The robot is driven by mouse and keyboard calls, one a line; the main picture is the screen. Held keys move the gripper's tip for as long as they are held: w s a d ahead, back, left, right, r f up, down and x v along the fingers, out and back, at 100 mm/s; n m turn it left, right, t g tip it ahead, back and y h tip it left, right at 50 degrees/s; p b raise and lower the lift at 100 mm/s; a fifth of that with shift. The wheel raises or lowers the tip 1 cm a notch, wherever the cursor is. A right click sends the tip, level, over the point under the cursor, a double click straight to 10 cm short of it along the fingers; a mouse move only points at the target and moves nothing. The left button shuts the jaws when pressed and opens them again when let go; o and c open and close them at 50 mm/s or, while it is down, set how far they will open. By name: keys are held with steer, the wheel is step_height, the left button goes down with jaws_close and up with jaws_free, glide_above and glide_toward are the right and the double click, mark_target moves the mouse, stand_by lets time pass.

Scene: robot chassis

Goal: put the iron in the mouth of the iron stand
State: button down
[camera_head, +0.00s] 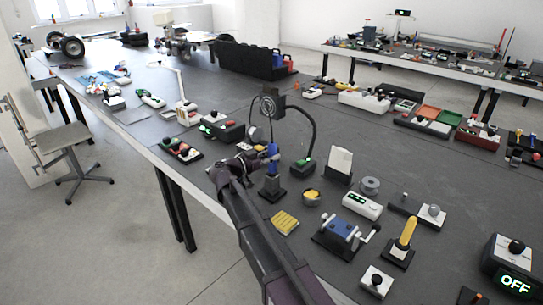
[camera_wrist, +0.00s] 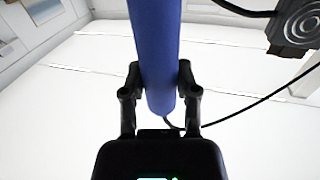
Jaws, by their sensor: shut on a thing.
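The iron shows as a blue handle (camera_head: 272,150) in the head view. In the wrist view its blue handle (camera_wrist: 156,50) runs up out of the top of the picture, and a thin black cable leaves its lower end. My gripper (camera_head: 267,158) is shut on the handle, with one dark finger on each side; it also shows in the wrist view (camera_wrist: 160,80). A dark block-like stand (camera_head: 272,190), which looks like the iron stand, is on the table just below the handle. Its mouth and the iron's tip cannot be made out, nor whether they touch.
A round-faced fume fan (camera_head: 268,105) on a curved black arm rises close behind my gripper; it also shows in the wrist view (camera_wrist: 299,22). A yellow sponge-like pad (camera_head: 285,222), a blue vise (camera_head: 342,229) and a small yellow-topped tin (camera_head: 311,196) are nearby.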

steer(key=shift+f, duration=0.15)
steer(key=shift+c, duration=1.4)
jaws_free()
steer(key=v, duration=1.2)
step_height(320, 180, up, 10)
steer(key=p, duration=1)
